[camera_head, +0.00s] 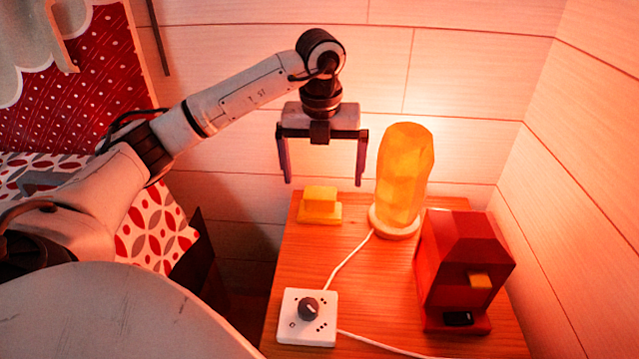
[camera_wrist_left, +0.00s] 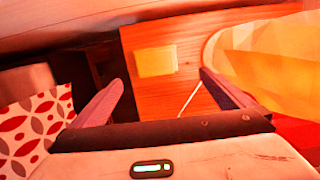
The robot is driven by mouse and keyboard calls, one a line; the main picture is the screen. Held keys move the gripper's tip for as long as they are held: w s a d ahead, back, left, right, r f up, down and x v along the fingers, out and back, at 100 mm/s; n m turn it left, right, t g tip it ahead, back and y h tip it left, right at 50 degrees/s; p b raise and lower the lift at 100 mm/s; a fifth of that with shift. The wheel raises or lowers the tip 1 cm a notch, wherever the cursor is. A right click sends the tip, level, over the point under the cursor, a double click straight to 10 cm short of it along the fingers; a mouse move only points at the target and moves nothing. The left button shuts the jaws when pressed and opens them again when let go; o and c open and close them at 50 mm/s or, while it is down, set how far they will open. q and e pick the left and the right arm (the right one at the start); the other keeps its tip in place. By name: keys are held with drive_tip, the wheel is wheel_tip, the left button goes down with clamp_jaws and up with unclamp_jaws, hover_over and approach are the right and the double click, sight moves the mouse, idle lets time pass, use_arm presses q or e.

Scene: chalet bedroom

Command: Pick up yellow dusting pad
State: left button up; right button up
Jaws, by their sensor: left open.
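The yellow dusting pad (camera_head: 319,206) lies at the far left corner of the wooden table, a flat base with a raised block on top. It also shows in the left wrist view (camera_wrist_left: 156,61), between and beyond the fingertips. My left gripper (camera_head: 322,182) is open and empty, pointing down above the pad, with its fingers to either side in the picture. A gap separates the fingertips from the pad. The left wrist view shows the two fingers (camera_wrist_left: 158,80) spread wide. My right gripper is in neither view.
A glowing yellow lamp (camera_head: 405,175) stands close to the right of the pad. A red box-like object (camera_head: 462,268) stands at the table's right. A white dial box (camera_head: 307,316) with a cable is at the front left. Wooden walls (camera_head: 470,80) close the back and right. A patterned bed (camera_head: 150,225) is left.

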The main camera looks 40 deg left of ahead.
sight(320, 194)
use_arm(q)
drive_tip(key=shift+w+a+f, duration=0.1)
drive_tip(key=shift+a+f, duration=0.1)
drive_tip(key=shift+a, duration=0.1)
drive_tip(key=f, duration=0.1)
drive_tip(key=f+b, duration=0.1)
drive_tip(key=f, duration=0.2)
drive_tip(key=shift+w+a+f+b, duration=0.2)
drive_tip(key=shift+w+a+b, duration=0.05)
drive_tip(key=shift+b, duration=0.1)
drive_tip(key=f, duration=0.1)
drive_tip(key=f+b, duration=0.1)
drive_tip(key=f, duration=0.1)
drive_tip(key=f+b, duration=0.1)
drive_tip(key=f, duration=0.1)
drive_tip(key=shift+w+a, duration=0.2)
drive_tip(key=shift+a, duration=0.2)
drive_tip(key=shift+f+b, duration=0.2)
drive_tip(key=shift+b, duration=0.1)
drive_tip(key=shift+w, duration=0.1)
drive_tip(key=shift+r, duration=0.1)
drive_tip(key=c, duration=1.2)
drive_tip(key=shift+o, duration=0.2)
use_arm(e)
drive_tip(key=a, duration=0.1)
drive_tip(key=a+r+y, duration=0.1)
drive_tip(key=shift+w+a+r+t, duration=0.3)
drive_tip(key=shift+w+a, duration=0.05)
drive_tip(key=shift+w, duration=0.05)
